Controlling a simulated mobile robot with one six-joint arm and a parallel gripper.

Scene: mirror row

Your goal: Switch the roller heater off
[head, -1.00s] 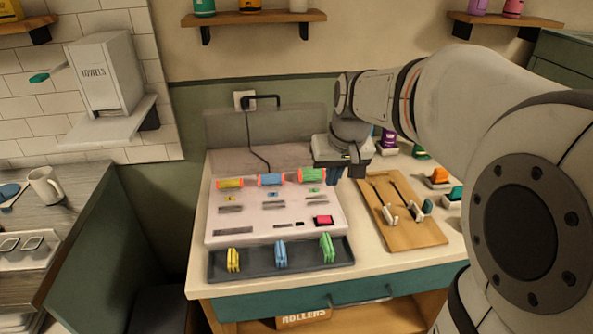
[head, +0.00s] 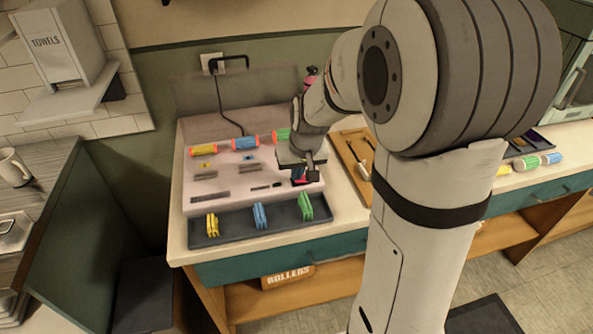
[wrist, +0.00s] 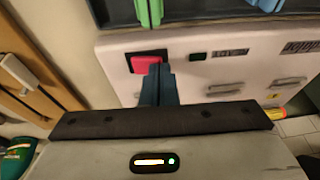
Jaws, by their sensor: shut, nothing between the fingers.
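The roller heater (head: 232,178) is a pale box on the counter with its grey lid raised at the back. Its red rocker switch (wrist: 147,63) sits in a dark frame at one corner of the panel, with a small dark square (wrist: 197,57) beside it. My gripper (wrist: 158,72) is shut and empty, its fingertips at the edge of the red switch. I cannot tell whether they touch it. In the head view my gripper (head: 303,177) is over the heater's front right corner and hides most of the switch.
A yellow roller (head: 203,150) and a blue roller (head: 245,143) lie along the heater's back, with a green one partly hidden. A dark tray (head: 235,232) of coloured clips lies in front. A cord runs to the wall socket.

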